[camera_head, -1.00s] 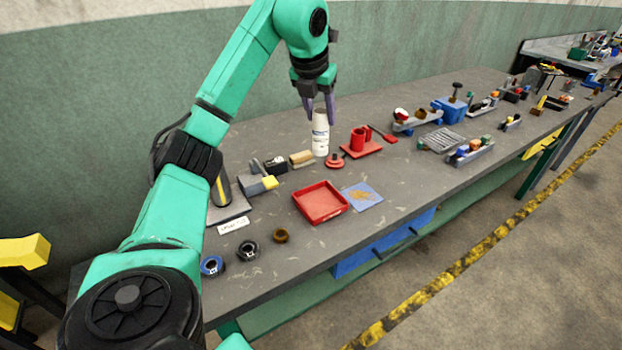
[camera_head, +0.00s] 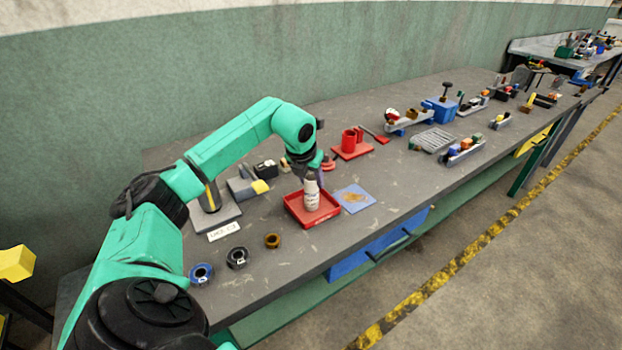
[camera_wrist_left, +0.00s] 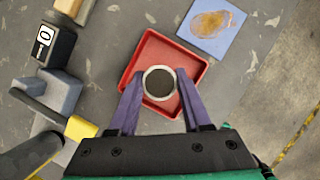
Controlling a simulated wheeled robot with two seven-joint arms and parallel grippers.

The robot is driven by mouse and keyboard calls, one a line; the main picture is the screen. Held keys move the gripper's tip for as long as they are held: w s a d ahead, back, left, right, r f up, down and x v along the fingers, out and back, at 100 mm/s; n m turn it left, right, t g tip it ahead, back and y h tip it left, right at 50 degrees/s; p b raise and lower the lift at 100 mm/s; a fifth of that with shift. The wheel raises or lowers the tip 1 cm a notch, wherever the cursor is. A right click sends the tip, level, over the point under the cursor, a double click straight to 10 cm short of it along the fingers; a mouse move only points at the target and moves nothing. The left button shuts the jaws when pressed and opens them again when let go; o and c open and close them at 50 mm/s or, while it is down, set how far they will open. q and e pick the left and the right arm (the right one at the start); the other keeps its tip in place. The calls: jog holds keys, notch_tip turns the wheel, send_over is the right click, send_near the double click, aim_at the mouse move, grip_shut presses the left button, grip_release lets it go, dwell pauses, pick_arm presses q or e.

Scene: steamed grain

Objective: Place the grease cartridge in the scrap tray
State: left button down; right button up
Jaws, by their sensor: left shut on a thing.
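The grease cartridge (camera_head: 311,194) is a white cylinder with a dark label, upright over the red scrap tray (camera_head: 326,215). My left gripper (camera_head: 311,176) is shut on its upper part from above. In the left wrist view, the cartridge's round grey end (camera_wrist_left: 159,82) sits between the purple fingers of my left gripper (camera_wrist_left: 158,98). The red tray (camera_wrist_left: 140,62) lies around and below it there. I cannot tell whether the cartridge's base touches the tray floor. My right gripper is not in view.
A blue card with a brown stain (camera_head: 354,198) lies right of the tray. A grey block with a yellow end (camera_head: 246,188) is to the left. A red stand with cups (camera_head: 352,146) is behind. Several rings, including a brown one (camera_head: 272,241), lie in front.

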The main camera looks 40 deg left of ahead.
pick_arm(q)
jog(key=shift+c, duration=1.8)
grip_release()
jog(key=shift+f, duration=0.15)
jog(key=shift+r, duration=0.25)
jog(key=shift+s+r, duration=0.1)
jog(key=shift+r, duration=0.25)
jog(key=v, duration=1.1)
jog(key=shift+b, duration=0.4)
jog(key=shift+r, duration=0.1)
